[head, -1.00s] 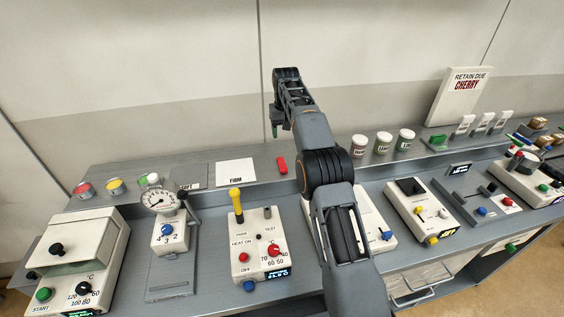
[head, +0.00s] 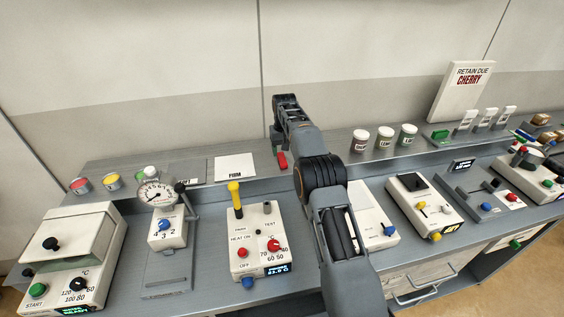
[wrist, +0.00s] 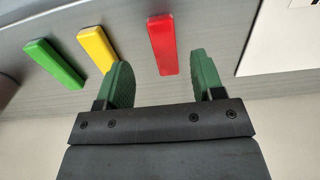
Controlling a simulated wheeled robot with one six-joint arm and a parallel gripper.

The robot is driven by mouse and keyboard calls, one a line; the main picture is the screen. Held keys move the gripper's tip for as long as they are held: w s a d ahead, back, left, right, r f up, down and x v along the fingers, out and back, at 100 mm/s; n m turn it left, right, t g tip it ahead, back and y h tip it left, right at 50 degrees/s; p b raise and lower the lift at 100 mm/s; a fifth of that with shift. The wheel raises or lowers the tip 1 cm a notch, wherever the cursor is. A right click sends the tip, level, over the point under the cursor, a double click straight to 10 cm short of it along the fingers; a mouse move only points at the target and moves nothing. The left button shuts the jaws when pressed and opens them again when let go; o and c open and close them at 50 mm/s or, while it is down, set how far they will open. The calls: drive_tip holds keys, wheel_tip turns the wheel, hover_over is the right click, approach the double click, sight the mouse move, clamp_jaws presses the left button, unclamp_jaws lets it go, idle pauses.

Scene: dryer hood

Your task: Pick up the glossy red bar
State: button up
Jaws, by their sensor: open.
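The glossy red bar (head: 283,160) lies flat on the back ledge, just right of the white FIRM card. In the wrist view the red bar (wrist: 162,44) lies beyond and between the lines of my two green fingers, with its near end close to the fingertips. My gripper (wrist: 160,72) is open and empty, with the bar nearer its middle than either finger. In the head view my gripper (head: 274,140) is over the ledge by the bar, partly hidden behind my arm. I cannot tell its exact height above the ledge.
A yellow bar (wrist: 96,48) and a green bar (wrist: 54,62) lie beside the red bar; the yellow one is close to a finger. A white card (head: 235,168) is on the other side. Several labelled jars (head: 385,139) stand along the ledge to the right.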

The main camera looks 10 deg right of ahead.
sight(283, 161)
drive_tip(key=shift+a+f+p, duration=0.2)
drive_tip(key=shift+f+p, duration=0.35)
drive_tip(key=shift+f, duration=2)
drive_tip(key=shift+c, duration=0.3)
drive_tip(key=c, duration=0.9)
drive_tip(key=shift+c, duration=0.3)
drive_tip(key=shift+w+r, duration=0.1)
drive_tip(key=shift+r, duration=0.05)
